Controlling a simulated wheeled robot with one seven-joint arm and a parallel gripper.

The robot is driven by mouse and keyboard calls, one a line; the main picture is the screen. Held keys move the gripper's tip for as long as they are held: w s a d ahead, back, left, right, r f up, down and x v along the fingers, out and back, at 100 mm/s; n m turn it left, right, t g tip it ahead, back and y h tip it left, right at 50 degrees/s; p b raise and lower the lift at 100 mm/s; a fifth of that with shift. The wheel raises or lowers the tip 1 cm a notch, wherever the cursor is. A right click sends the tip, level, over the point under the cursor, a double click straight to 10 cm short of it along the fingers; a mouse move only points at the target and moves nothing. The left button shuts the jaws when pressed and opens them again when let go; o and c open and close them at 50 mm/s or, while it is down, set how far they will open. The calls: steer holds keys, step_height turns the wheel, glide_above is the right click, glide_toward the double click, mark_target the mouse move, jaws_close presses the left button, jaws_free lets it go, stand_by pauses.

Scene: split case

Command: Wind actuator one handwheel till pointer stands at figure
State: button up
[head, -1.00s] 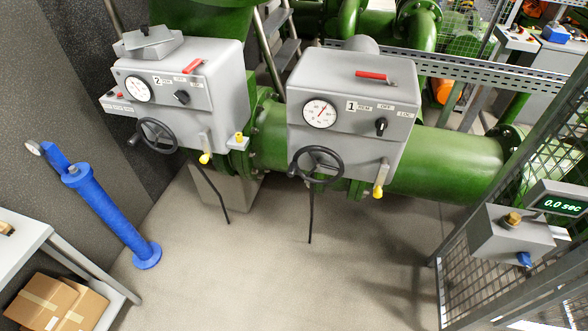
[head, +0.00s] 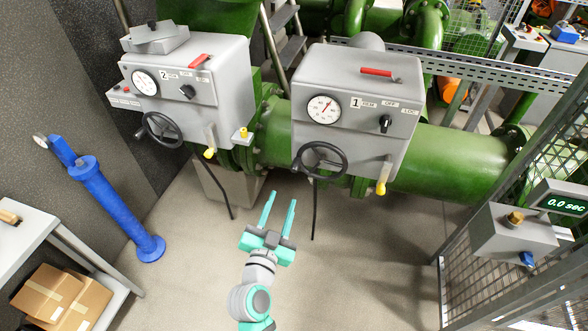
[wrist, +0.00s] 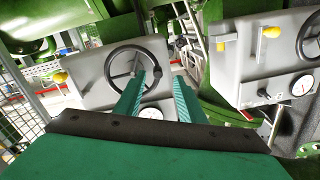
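Actuator one (head: 340,75) is a grey box on a green pipe, marked 1. Its black handwheel (head: 320,161) is low on its front, with a knob at the left of the rim. Its white dial (head: 323,109) has a red pointer tilted up and right; the figures are too small to read. My gripper (head: 278,195) is open and empty, its teal fingers pointing up, below and left of the handwheel and apart from it. In the wrist view the handwheel (wrist: 119,68) lies beyond the fingers, and the dial (wrist: 151,113) is partly hidden between them.
Actuator two (head: 220,85), with its own handwheel (head: 159,129), stands to the left. A yellow-ended lever (head: 382,187) hangs right of handwheel one. A blue post (head: 110,205) is at left, and a timer display reading 0.0 sec (head: 562,204) at right. The floor in front is clear.

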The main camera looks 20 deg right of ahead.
mark_target(293, 171)
steer(key=shift+m+h, duration=0.4)
steer(key=shift+m, duration=0.1)
steer(key=x, duration=0.4)
steer(key=r+x, duration=0.1)
steer(key=x, duration=0.7)
steer(key=shift+d+r, duration=0.2)
steer(key=shift+r, duration=0.05)
steer(key=shift+s+a, duration=0.1)
steer(key=shift+c, duration=0.2)
jaws_close()
